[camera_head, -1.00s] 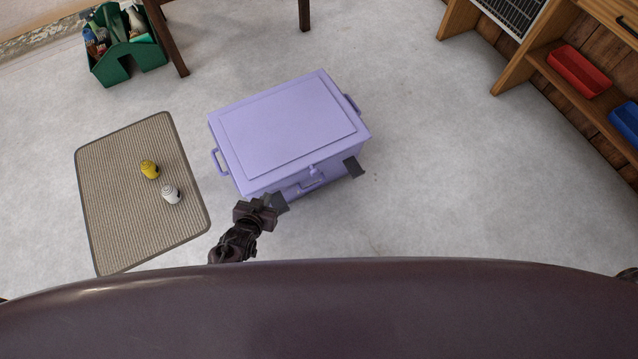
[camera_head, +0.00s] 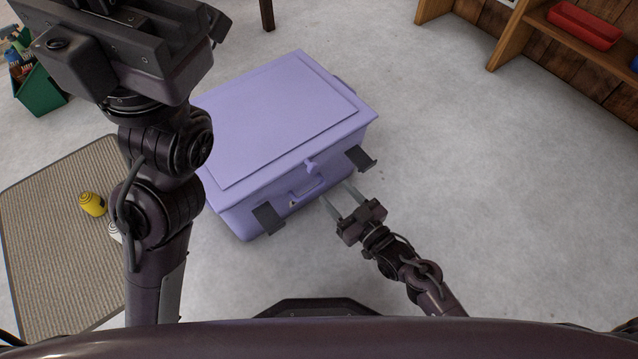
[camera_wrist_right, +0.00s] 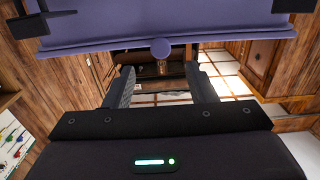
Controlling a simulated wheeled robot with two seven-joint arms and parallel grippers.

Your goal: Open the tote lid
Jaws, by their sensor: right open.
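The lavender tote (camera_head: 250,212) stands on the floor with its lid (camera_head: 280,115) lying shut. A small knob (camera_head: 311,166) sticks out at the lid's front edge, above a front handle (camera_head: 306,191). Two dark plates, left (camera_head: 268,218) and right (camera_head: 361,158), stick out from the front. My right gripper (camera_head: 343,198) is open and empty, pointing at the tote's front. In the right wrist view the knob (camera_wrist_right: 161,48) shows beyond and between the open fingers (camera_wrist_right: 162,85), apart from them. My left gripper (camera_head: 125,45) is raised close to the head camera; its jaws cannot be made out.
A green caddy (camera_head: 40,92) stands beyond. A wooden shelf with a red bin (camera_head: 583,26) is at top right. Floor right of the tote is clear.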

